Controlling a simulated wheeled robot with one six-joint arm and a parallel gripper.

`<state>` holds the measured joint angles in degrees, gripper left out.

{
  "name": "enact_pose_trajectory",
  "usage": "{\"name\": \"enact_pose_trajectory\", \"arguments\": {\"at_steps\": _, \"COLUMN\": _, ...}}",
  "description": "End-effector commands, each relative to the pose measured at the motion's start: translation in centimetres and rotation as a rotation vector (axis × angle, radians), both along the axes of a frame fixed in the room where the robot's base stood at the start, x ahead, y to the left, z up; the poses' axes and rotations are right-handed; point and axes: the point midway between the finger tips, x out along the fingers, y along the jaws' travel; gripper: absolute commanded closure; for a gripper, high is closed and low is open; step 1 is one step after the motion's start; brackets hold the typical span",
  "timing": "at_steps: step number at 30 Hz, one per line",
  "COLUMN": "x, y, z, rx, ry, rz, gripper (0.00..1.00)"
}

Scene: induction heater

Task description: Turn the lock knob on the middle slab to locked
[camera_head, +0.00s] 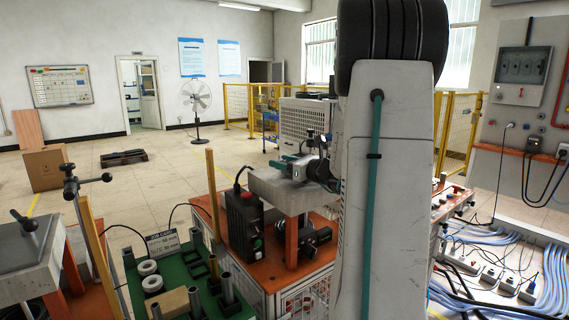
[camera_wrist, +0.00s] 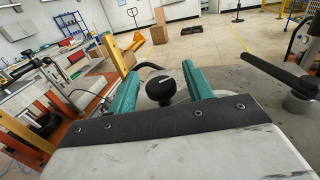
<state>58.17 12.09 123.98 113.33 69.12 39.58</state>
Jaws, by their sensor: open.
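The middle slab (camera_head: 272,184) is a grey block on an orange-legged stand in the head view; my arm hides its right side. In the wrist view its grey top (camera_wrist: 235,84) spreads behind and right of my gripper. A black rounded knob (camera_wrist: 158,87) with a pale mark shows between the two teal fingers of my gripper (camera_wrist: 162,70). The fingers are open, with a gap on either side of the knob; contact is not visible. In the head view my gripper (camera_head: 292,163) is at the slab's top. The knob cannot be made out there.
A black lever handle (camera_wrist: 280,74) on a round metal base stands on the right of the wrist view. A black control box (camera_head: 244,222) stands left of the middle slab. A green board (camera_head: 180,278) with upright metal tubes and another slab (camera_head: 28,250) are further left.

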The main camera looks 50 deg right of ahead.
Motion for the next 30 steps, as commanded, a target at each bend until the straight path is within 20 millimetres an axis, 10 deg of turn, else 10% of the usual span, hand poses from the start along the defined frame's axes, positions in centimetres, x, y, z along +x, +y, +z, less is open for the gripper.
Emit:
{"name": "enact_pose_trajectory", "arguments": {"at_steps": 6, "x": -0.03, "y": -0.01, "z": 0.01, "rx": 0.0, "ry": 0.0, "rz": 0.0, "gripper": 0.92}}
{"name": "enact_pose_trajectory", "arguments": {"at_steps": 30, "x": 0.0, "y": 0.17, "z": 0.02, "rx": 0.002, "ry": 0.0, "rz": -0.337, "gripper": 0.92}}
